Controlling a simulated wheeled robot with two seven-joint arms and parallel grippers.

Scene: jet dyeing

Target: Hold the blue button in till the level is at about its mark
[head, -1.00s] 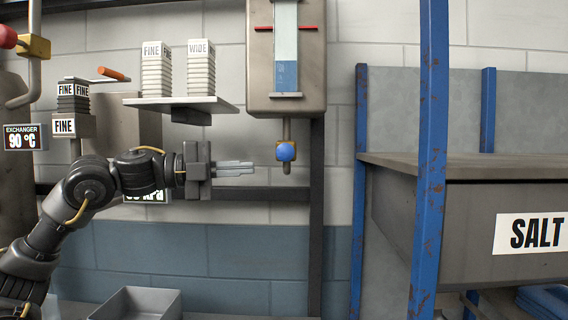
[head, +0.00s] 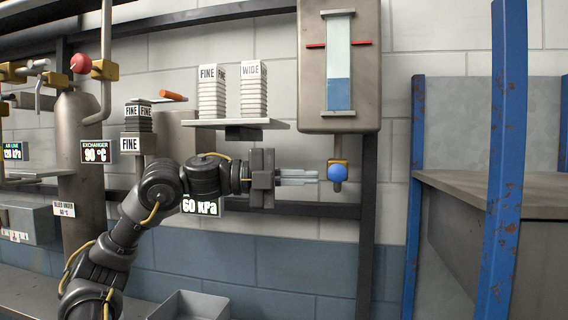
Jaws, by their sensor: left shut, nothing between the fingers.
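The blue button (head: 337,174) sits on a small brass fitting below the grey level gauge housing (head: 340,118). The gauge tube has blue liquid (head: 338,94) in its lower part. The red mark (head: 316,45) is well above the liquid's top. My left gripper (head: 318,176) is shut and empty, its fingers pointing right, just left of the button in the picture. A small gap shows between fingertips and button; depth is hard to tell. My right gripper is not in view.
A shelf (head: 232,124) with FINE and WIDE stacks stands above my left gripper. A dark rail runs behind the gripper. A grey tray (head: 190,306) lies below.

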